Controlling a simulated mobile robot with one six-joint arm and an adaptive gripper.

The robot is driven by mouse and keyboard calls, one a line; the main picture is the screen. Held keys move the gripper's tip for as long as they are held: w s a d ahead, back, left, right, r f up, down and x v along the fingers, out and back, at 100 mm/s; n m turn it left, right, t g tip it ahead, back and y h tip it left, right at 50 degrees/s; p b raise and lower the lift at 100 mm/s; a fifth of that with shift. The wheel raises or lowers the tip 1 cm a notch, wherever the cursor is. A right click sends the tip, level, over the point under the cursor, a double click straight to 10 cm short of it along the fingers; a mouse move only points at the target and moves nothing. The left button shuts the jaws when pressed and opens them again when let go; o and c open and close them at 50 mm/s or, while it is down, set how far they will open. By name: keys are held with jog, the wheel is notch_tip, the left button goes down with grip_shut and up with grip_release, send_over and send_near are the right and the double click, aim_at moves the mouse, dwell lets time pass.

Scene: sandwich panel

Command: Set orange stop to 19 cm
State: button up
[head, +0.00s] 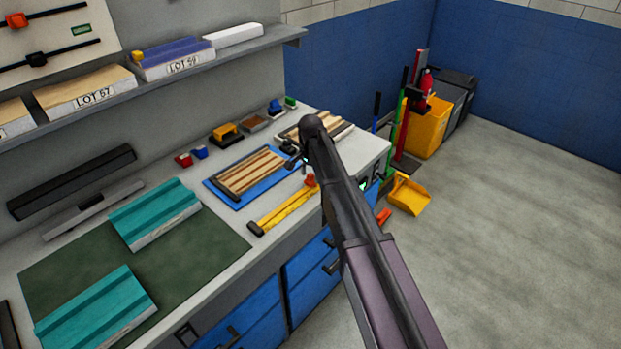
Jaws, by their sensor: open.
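A yellow rule (285,208) lies along the front edge of the bench, with a dark block at its near left end. An orange stop (310,180) sits on it near its far right end. The scale marks are too small to read, so I cannot tell the stop's setting. My gripper (297,158) is small in the head view, at the end of my dark arm, above the bench just behind the orange stop. It is open, with nothing seen in it. My arm hides part of the bench to the right of the rule.
A blue mat with wooden slats (250,172) lies left of my gripper. Teal panels (155,214) lie on and beside a green mat (190,265). Another slatted board (342,132) lies behind my arm. A wall board holds a red-orange slider (16,19). A yellow dustpan (409,195) stands beyond the bench.

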dwell(0.3)
grip_shut()
jog(key=shift+s, duration=0.2)
